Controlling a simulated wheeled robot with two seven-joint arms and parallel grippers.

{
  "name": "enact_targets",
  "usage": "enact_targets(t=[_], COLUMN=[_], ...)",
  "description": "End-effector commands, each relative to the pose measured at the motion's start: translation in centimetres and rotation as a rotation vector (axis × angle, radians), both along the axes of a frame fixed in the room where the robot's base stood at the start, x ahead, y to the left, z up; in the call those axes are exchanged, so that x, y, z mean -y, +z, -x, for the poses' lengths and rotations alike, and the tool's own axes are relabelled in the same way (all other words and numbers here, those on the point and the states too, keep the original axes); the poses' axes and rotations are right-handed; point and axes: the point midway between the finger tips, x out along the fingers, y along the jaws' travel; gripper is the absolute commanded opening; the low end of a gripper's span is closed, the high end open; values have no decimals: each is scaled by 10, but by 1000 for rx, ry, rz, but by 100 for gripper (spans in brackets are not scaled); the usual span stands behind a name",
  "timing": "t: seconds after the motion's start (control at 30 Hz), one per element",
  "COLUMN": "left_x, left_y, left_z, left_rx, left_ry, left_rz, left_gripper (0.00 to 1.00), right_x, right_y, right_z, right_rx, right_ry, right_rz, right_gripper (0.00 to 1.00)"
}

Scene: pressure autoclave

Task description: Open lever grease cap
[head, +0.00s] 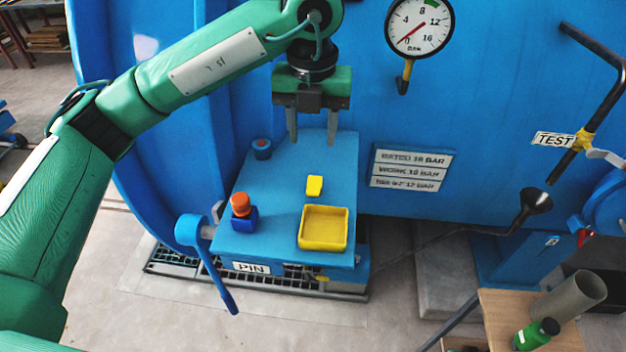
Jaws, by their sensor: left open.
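An orange-red round cap (240,205) sits upright on a small blue block (243,222) at the left of a blue shelf (275,190). A blue lever (215,265) with a round hub hangs at the shelf's front left corner, next to that block. My left gripper (311,140) points down over the back of the shelf, behind and to the right of the orange cap. Its two fingers are apart with nothing between them. My right gripper is out of view.
A yellow tray (323,228) and a small yellow block (314,186) are on the shelf's right side. A small blue fitting with a reddish top (262,149) stands at the back left. A pressure gauge (419,27) hangs on the blue vessel. A black funnel (536,202) is at right.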

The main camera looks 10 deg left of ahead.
Motion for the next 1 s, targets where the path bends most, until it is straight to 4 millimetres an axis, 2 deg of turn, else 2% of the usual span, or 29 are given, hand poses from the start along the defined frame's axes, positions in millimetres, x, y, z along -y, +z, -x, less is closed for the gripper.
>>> enact_targets(t=[0.37, 0.7, 0.83, 1.0], left_x=[1, 0, 0, 1], left_y=[-45, -102, -118, -129], left_z=[2, 2, 1, 1], left_rx=[-7, -6, -5, -3], left_ry=[-3, -3, -2, -4], left_rz=[4, 1, 3, 3], left_gripper=[45, 45, 45, 45], right_x=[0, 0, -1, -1], right_y=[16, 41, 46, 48], right_z=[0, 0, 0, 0], right_rx=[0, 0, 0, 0], right_ry=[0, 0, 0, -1], right_rz=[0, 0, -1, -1], right_gripper=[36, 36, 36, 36])
